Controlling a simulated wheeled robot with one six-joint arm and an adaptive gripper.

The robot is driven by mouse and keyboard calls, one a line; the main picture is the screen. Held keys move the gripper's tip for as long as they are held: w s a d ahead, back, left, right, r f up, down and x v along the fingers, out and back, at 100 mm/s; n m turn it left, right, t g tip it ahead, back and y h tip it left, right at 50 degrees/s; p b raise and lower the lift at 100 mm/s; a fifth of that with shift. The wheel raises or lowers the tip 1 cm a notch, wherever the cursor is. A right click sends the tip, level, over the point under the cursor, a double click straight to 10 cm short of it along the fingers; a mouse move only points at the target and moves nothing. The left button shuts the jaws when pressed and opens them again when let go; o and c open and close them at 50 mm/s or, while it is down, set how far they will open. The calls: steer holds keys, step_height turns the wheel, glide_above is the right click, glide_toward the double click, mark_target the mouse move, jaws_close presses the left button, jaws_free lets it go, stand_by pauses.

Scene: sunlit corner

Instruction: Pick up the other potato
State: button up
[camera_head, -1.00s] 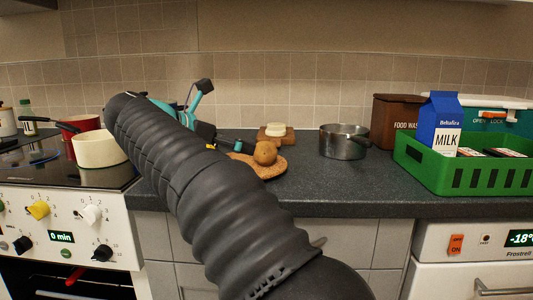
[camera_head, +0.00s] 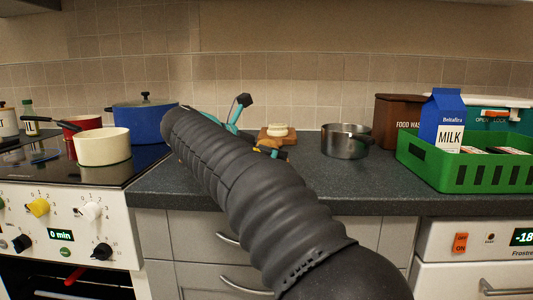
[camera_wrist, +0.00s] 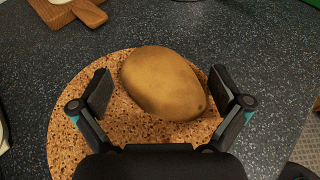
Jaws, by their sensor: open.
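A brown potato (camera_wrist: 163,83) lies on a round cork mat (camera_wrist: 70,130) in the wrist view. My gripper (camera_wrist: 161,90) is open, with one finger to the left of the potato and one to the right. Gaps show between the potato and both fingers. In the head view my arm hides the potato and the mat, and only a small part of my gripper (camera_head: 268,150) shows beyond the arm. No second potato is in view.
A wooden board (camera_head: 268,140) with a pale round item (camera_head: 278,130) stands just behind. A steel pot (camera_head: 345,142) and a green crate (camera_head: 470,168) with a milk carton (camera_head: 442,120) stand right. Pans (camera_head: 103,147) are on the hob at left.

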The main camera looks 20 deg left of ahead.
steer(key=c, duration=1.3)
steer(key=shift+r, duration=0.1)
